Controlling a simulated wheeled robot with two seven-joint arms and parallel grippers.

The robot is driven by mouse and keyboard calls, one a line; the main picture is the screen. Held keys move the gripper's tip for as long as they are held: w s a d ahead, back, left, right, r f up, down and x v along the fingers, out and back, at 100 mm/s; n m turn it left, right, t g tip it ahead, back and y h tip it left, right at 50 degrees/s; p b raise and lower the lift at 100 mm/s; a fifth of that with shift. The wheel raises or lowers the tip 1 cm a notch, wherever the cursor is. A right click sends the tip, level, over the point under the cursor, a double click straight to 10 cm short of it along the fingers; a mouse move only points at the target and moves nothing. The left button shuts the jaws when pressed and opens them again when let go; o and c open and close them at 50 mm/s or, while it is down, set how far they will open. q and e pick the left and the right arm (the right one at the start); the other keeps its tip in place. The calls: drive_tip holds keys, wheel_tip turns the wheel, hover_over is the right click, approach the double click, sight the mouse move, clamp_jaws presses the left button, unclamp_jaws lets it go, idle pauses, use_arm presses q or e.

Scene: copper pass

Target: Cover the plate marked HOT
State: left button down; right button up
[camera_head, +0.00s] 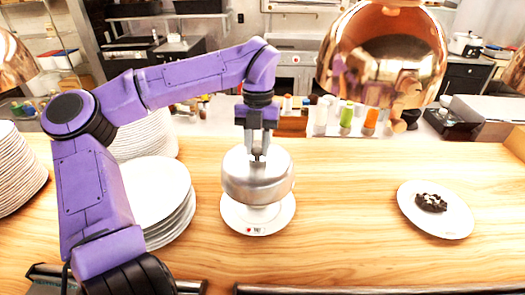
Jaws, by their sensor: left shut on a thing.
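A white plate (230,218) with a small red mark and dark lettering on its front rim, too small to read surely, sits on the wooden counter in the middle. My left gripper (257,146) is shut on the knob of a silver domed cover (258,178). The cover is upright over this plate and hides its back and middle; whatever lies there is hidden. The cover's lower edge seems a little above the plate. A second white plate (450,226) at the right holds dark food (431,202) and is uncovered. My right gripper is not in view.
Stacks of white plates (160,190) stand at the left, near my left arm. A large copper lamp (385,60) hangs over the back right. Bottles (346,116) stand behind the counter. The counter (345,210) is clear between the two plates.

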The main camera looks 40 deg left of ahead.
sight(256, 173)
use_arm(q)
drive_tip(key=shift+s+a+f, duration=0.15)
drive_tip(key=shift+s+f, duration=0.5)
drive_tip(key=shift+s, duration=0.2)
drive_tip(key=shift+w+f+b, duration=0.2)
drive_tip(key=shift+f+b, duration=0.05)
drive_tip(key=shift+b, duration=0.05)
drive_tip(key=shift+w+d+f+b, duration=0.2)
drive_tip(key=shift+w+f+b, duration=0.5)
drive_tip(key=shift+f, duration=0.25)
wheel_tip(256, 173, down, 6)
drive_tip(key=b, duration=0.4)
drive_tip(key=shift+s+r, duration=0.1)
drive_tip(key=shift+s, duration=0.05)
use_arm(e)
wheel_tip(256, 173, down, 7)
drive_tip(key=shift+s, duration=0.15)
use_arm(q)
drive_tip(key=shift+s+r, duration=0.15)
drive_tip(key=shift+s, duration=0.05)
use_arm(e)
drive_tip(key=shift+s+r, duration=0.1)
use_arm(q)
drive_tip(key=shift+w+a, duration=0.1)
drive_tip(key=shift+w, duration=0.2)
drive_tip(key=shift+s+f+b, duration=0.1)
drive_tip(key=shift+f+b, duration=0.25)
drive_tip(key=shift+f, duration=0.15)
